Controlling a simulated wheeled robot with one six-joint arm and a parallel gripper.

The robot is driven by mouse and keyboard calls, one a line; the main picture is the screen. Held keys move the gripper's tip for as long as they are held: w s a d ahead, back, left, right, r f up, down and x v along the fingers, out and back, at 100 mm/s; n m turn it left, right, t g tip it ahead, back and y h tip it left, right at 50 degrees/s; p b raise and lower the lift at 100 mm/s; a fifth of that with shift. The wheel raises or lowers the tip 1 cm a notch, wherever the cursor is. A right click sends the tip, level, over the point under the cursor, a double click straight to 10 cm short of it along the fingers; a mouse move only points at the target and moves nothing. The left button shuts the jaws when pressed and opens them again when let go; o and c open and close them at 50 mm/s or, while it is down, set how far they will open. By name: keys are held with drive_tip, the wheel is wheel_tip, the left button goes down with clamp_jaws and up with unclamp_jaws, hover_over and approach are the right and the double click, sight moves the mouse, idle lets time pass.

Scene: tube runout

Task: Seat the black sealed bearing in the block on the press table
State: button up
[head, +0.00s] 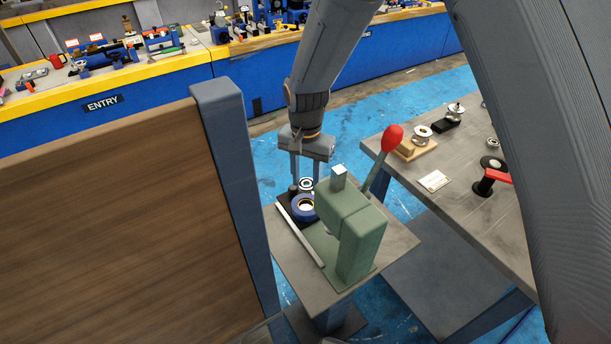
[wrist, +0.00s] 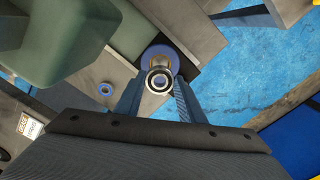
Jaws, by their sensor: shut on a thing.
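My gripper (head: 306,176) points down over the press table (head: 392,246), beside the green press (head: 362,235). Its fingers are shut on the bearing (head: 306,184), a steel-rimmed ring with a dark face. The bearing also shows between the fingertips in the wrist view (wrist: 159,80). The block (head: 303,208) is blue and round with a pale bore, standing on a dark plate. In the wrist view the block (wrist: 153,54) lies behind the bearing, which covers part of it. The bearing looks apart from the block; the exact gap cannot be told.
The press's red-knobbed lever (head: 392,138) rises right of my gripper. A side table (head: 465,215) at right holds a wooden fixture (head: 416,149) and a card (head: 434,181). A wooden panel (head: 110,220) stands at left.

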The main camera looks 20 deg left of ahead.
drive_tip(key=shift+s, duration=0.15)
idle(0.3)
drive_tip(key=b, duration=0.3)
hover_over(306, 205)
drive_tip(key=shift+f, duration=2.95)
drive_tip(key=shift+f, duration=0.8)
drive_tip(key=shift+r, duration=0.2)
drive_tip(key=shift+r+p, duration=0.5)
drive_tip(key=shift+f+b, duration=0.3)
drive_tip(key=shift+f, duration=0.45)
idle(1.1)
drive_tip(key=o, duration=1.2)
drive_tip(key=shift+s, duration=0.1)
